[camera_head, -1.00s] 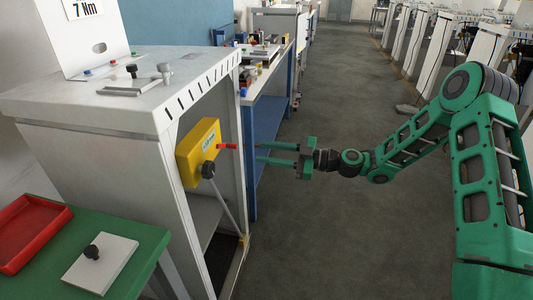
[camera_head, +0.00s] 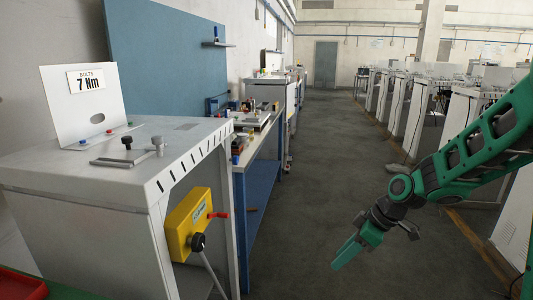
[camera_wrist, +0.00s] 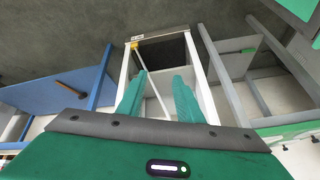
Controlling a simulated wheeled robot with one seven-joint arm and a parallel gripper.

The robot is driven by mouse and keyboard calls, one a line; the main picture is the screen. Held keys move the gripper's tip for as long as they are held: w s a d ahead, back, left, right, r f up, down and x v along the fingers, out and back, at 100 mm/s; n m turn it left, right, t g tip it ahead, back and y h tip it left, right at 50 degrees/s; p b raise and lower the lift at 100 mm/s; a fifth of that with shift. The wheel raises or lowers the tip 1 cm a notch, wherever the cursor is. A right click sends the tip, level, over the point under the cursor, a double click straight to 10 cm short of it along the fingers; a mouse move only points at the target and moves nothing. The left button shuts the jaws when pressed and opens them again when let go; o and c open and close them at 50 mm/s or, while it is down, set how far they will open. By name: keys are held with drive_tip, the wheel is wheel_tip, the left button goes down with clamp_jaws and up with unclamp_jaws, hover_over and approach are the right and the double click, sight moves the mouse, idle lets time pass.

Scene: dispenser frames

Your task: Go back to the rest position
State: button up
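My green arm comes in from the right in the head view. My gripper (camera_head: 347,252) hangs over the aisle floor with its fingers pointing down and to the left, clear of the cabinets. In the wrist view, the two green fingers of my gripper (camera_wrist: 158,95) stand apart with nothing held between them. The yellow dispenser box (camera_head: 188,224), with a red handle (camera_head: 218,215) and a black knob (camera_head: 198,242), is mounted on the near cabinet, to the left of my gripper and apart from it.
The near white cabinet (camera_head: 100,235) carries a "7 Nm" sign (camera_head: 87,80). A blue workbench (camera_head: 262,190) stands behind it. White machines (camera_head: 420,120) line the right side. The grey aisle floor (camera_head: 335,150) is clear. A red tray (camera_head: 20,285) shows at bottom left.

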drive_tip(key=s+d+r+m+h, duration=0.1)
drive_tip(key=s+d+r+m, duration=0.1)
drive_tip(key=s+d+m, duration=0.4)
drive_tip(key=s+d+r+m+g+h, duration=0.1)
drive_tip(key=s+d+m, duration=0.5)
drive_tip(key=s, duration=0.7)
drive_tip(key=s+d+r+m+h, duration=0.3)
drive_tip(key=s+d+r+m, duration=0.2)
drive_tip(key=s, duration=0.5)
drive_tip(key=d+m, duration=0.1)
drive_tip(key=d, duration=0.1)
drive_tip(key=shift+d+r+g, duration=0.25)
drive_tip(key=shift+d+g, duration=0.15)
drive_tip(key=shift+w, duration=0.1)
drive_tip(key=shift+w+f, duration=0.25)
drive_tip(key=shift+w, duration=0.35)
drive_tip(key=shift+c, duration=0.2)
drive_tip(key=shift+d, duration=0.1)
